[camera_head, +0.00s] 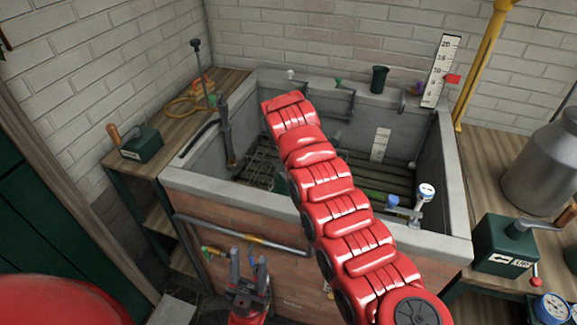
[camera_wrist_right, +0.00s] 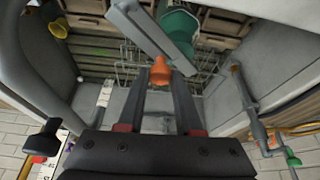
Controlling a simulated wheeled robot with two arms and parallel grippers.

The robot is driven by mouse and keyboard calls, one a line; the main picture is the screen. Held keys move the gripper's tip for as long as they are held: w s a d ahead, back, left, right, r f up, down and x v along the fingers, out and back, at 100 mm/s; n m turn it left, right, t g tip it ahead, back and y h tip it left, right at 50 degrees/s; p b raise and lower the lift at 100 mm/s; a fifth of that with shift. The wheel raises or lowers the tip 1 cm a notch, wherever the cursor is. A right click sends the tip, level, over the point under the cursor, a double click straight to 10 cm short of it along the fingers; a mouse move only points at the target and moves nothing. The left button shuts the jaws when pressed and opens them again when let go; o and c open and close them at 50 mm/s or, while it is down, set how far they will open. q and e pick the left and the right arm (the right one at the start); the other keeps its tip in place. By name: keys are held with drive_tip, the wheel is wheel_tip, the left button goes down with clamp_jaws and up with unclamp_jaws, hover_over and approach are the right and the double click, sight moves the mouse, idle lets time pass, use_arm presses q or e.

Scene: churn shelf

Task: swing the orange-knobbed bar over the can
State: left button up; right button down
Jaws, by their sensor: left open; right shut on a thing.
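My right gripper (camera_wrist_right: 159,84) is shut on the orange knob (camera_wrist_right: 161,68) in the right wrist view. A flat grey bar (camera_wrist_right: 146,28) runs diagonally just beyond the knob. A green can (camera_wrist_right: 180,24) with a pale rim shows behind the bar, which overlaps part of it in this view; I cannot tell if the bar lies right over it. In the head view my red right arm reaches into the tank and hides that gripper, the knob and the bar. My left gripper (camera_head: 249,264) is open and empty, low in front of the tank's brick wall.
The stone tank (camera_head: 225,186) has wire racks (camera_head: 262,168) on its floor. A green box with a crank (camera_head: 503,246) and a large metal churn (camera_head: 540,170) stand right. A wooden bench (camera_head: 170,132) stands left.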

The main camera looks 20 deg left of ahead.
drive_tip(key=shift+w+d, duration=0.1)
drive_tip(key=shift+w, duration=0.05)
drive_tip(key=shift+m, duration=0.4)
drive_tip(key=shift+w+d, duration=0.1)
drive_tip(key=shift+d, duration=0.05)
drive_tip(key=shift+r, duration=0.1)
drive_tip(key=shift+m, duration=0.3)
drive_tip(key=c, duration=0.6)
unclamp_jaws()
drive_tip(key=shift+w, duration=0.1)
